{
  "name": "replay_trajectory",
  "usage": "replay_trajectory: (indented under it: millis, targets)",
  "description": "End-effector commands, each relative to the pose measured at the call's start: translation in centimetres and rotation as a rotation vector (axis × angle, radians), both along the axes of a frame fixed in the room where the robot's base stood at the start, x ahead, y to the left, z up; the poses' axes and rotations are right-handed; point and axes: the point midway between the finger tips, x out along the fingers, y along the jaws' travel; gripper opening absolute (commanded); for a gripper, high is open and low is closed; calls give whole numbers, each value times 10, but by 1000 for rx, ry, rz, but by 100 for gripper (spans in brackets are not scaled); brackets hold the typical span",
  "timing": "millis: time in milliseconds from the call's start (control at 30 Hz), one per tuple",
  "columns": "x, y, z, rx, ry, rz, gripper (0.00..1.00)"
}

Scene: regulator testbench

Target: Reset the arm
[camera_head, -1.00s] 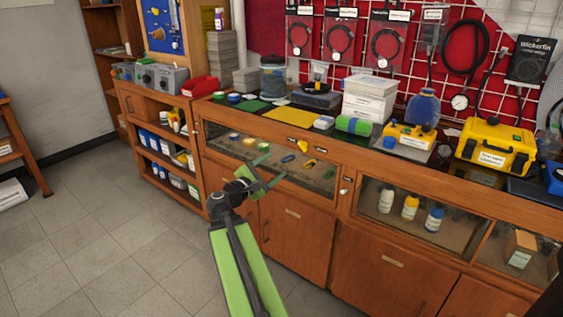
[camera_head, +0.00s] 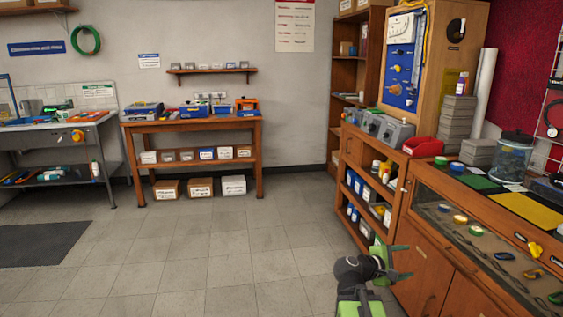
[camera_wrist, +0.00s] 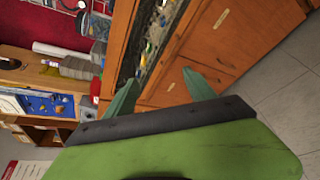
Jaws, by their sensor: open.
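My gripper (camera_head: 394,264) shows at the lower right of the head view, at the end of my green and black arm. Its green fingers are apart with nothing between them. It is in front of the wooden cabinet doors, below the counter top. In the wrist view the two green fingertips (camera_wrist: 161,92) are spread, and the cabinet lies beyond them. The view there is tilted on its side. My lower arm is cut off by the bottom edge of the head view.
A glass-topped wooden counter (camera_head: 443,240) runs along the right, close to my gripper. An open shelf unit (camera_head: 352,222) stands beyond it. A wooden bench (camera_head: 190,124) stands at the back wall, and a grey workbench (camera_head: 50,131) at the left. The tiled floor (camera_head: 190,260) between is clear.

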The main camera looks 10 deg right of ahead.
Motion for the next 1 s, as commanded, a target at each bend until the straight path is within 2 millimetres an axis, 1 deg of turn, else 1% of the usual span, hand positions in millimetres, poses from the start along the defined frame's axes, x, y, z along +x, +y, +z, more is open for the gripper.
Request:
replay_trajectory:
  millis: [33,67,100,133,167,200,267,300,367,400,433,500,567,600,633,667,700,867,967,1000]
  targets:
    - [10,33,-21,108,-40,8,64]
    - [13,53,-35,186,-66,3,64]
    - [16,81,-55,293,-98,-11,64]
    - [17,101,-69,375,-120,-26,64]
    - [17,121,-82,453,-138,-46,64]
    - [15,147,-98,553,-158,-77,64]
    - [11,181,-119,690,-178,-132,64]
    - [7,202,-130,773,-186,-171,64]
    - [0,233,-144,890,-193,-238,64]
    - [-6,251,-152,963,-196,-287,64]
    - [-10,264,-157,1018,-197,-329,64]
    - [-23,292,-167,1142,-196,-443,64]
    - [-33,316,-171,1236,-193,-550,64]
    - [-41,332,-172,1294,-188,-632,64]
    - [-48,342,-173,1325,-190,-707,64]
    - [-51,341,-173,1315,-220,-765,64]
    - [-50,340,-147,1313,-220,-754,64]
    - [-49,340,-101,1312,-221,-748,64]
    - [-49,339,-69,1311,-221,-747,64]
    - [-49,339,-54,1312,-221,-747,64]
